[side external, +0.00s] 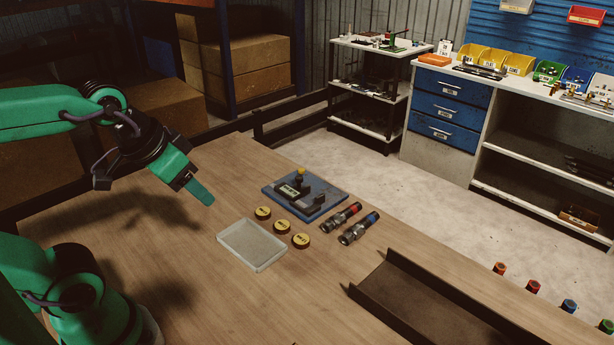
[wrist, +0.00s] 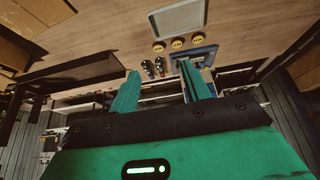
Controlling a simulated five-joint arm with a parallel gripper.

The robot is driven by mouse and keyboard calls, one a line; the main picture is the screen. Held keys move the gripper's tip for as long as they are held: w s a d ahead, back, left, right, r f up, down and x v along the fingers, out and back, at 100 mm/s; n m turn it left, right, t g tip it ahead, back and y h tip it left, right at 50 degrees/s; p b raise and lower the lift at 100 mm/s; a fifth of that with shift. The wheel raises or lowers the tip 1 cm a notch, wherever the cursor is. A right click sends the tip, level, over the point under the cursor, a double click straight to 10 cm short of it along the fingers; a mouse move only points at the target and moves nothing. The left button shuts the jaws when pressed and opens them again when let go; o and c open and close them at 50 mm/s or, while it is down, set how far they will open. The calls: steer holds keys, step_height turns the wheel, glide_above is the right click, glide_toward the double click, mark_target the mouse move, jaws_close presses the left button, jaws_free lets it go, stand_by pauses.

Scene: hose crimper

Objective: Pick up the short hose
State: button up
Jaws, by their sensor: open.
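Two dark hose pieces with metal ends lie side by side on the wooden table, one with a red band (side external: 340,215) and one with a blue band (side external: 359,228). I cannot tell for sure which is the short hose. They also show small in the wrist view, the red-banded (wrist: 147,68) and the blue-banded (wrist: 160,66), between my fingers in the picture but well beyond them. My gripper (side external: 203,192) is raised above the table, to the left of the hoses and apart from them. In the wrist view its two green fingers (wrist: 159,70) are spread and empty.
A blue-based crimper (side external: 318,207) stands behind the hoses. Several yellow-topped discs (side external: 281,227) and an empty clear tray (side external: 250,243) lie to their left. A dark channel (side external: 430,298) lies at front right. Coloured caps (side external: 500,268) stand near the right edge. The table's left part is clear.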

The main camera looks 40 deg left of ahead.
steer(key=w+r+g, duration=0.1)
steer(key=w+r, duration=0.3)
steer(key=w, duration=0.7)
steer(key=g, duration=0.5)
glide_above(349, 209)
steer(key=f, duration=2)
steer(key=shift+s, duration=0.2)
steer(key=shift+w+f, duration=0.2)
steer(key=shift+f, duration=1.55)
